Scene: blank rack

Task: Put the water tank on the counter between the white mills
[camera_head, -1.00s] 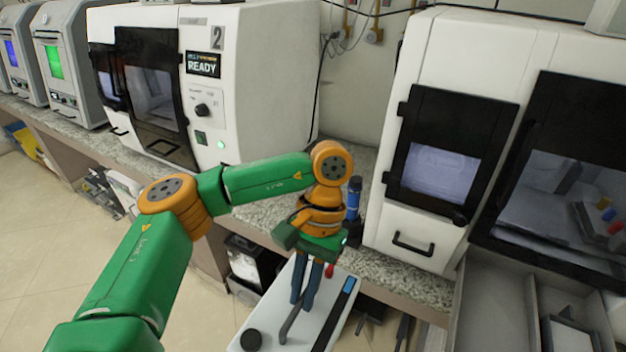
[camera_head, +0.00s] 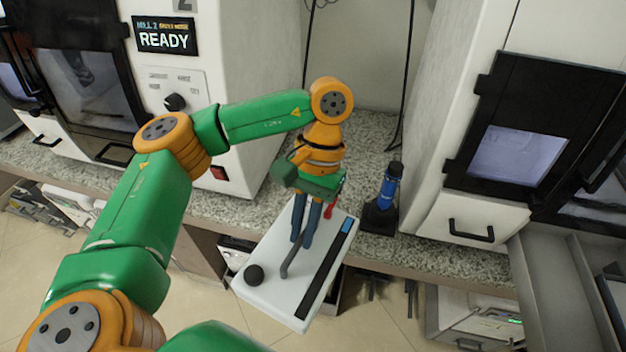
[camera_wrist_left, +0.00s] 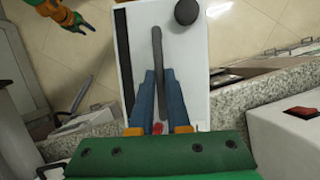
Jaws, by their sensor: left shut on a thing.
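The water tank (camera_head: 318,266) is a flat white box with a dark round cap, a grey bar handle and a black strip with a blue end. My left gripper (camera_head: 295,243) is shut on the grey handle and holds the tank at the counter's front edge. In the left wrist view the tank (camera_wrist_left: 194,75) lies under the blue fingers (camera_wrist_left: 159,88). The speckled counter (camera_head: 365,147) has a bare stretch between the white mill (camera_head: 245,75) at left and the white mill (camera_head: 425,110) at right. The tank's far end is partly hidden by my gripper.
A blue and black tool (camera_head: 388,188) stands on the counter right of my gripper. Black cables hang at the back wall. An open grey drawer (camera_head: 490,275) juts out at right. Open drawers and clutter sit below the counter. In the wrist view another gripper (camera_wrist_left: 75,18) hangs over the floor.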

